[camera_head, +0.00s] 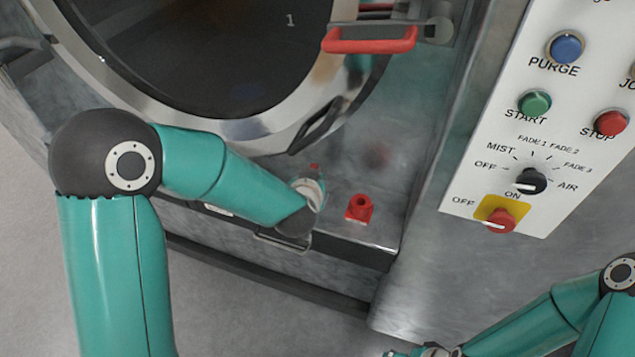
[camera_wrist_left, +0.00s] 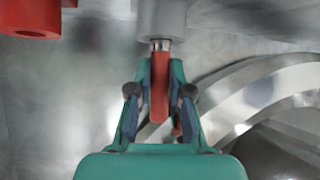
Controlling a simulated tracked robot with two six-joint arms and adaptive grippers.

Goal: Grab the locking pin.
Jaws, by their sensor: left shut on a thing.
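The locking pin (camera_wrist_left: 160,95) is a red bar with a short metal neck, seen in the left wrist view. Its neck meets a grey cylinder (camera_wrist_left: 162,18) above it; I cannot tell how far it sits inside. My left gripper (camera_wrist_left: 160,76) is shut on the red part, one finger on each side. In the head view my left wrist hides most of the gripper; a small red bit (camera_head: 314,167) shows just beyond it. My right arm reaches in at the lower right of the head view; its fingers are out of the picture.
A red bracket (camera_head: 360,209) stands on the metal ledge right of my left wrist. The round washer door (camera_head: 245,128) and a red handle (camera_head: 370,42) are above. A white control panel (camera_head: 470,185) stands to the right. Bare floor (camera_head: 240,310) lies below.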

